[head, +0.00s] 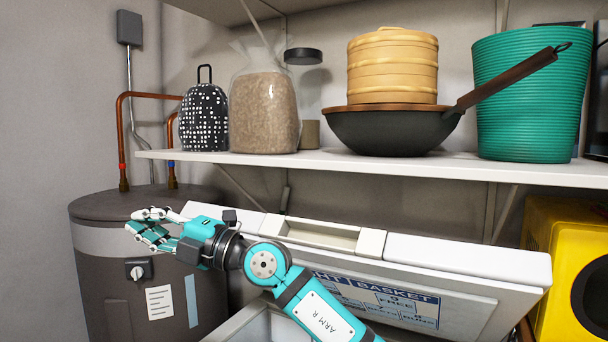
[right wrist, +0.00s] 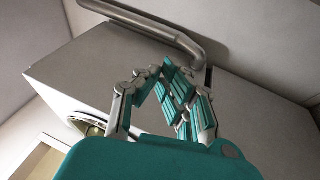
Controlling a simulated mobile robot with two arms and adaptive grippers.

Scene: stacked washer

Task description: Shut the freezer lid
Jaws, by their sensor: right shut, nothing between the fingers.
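The white freezer lid (head: 440,254) stands open, tilted up, in the lower right half of the head view. Its underside faces me and carries a blue and white label (head: 400,302). The freezer's light rim and open inside (head: 262,327) show at the bottom edge; the rest of the body is cut off or hidden. My right gripper (head: 140,222) is shut and empty, beyond the lid's left end in the picture. My right forearm crosses in front of the lid and hides part of it. The gripper's fingers also show in the right wrist view (right wrist: 167,80). My left gripper is not in view.
A white shelf (head: 380,166) above the lid holds a wok (head: 390,132), a steamer (head: 392,70), a green bin (head: 515,100), a bag (head: 264,112) and a dotted item (head: 203,122). A dark tank (head: 105,290) stands left, a yellow machine (head: 565,250) right.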

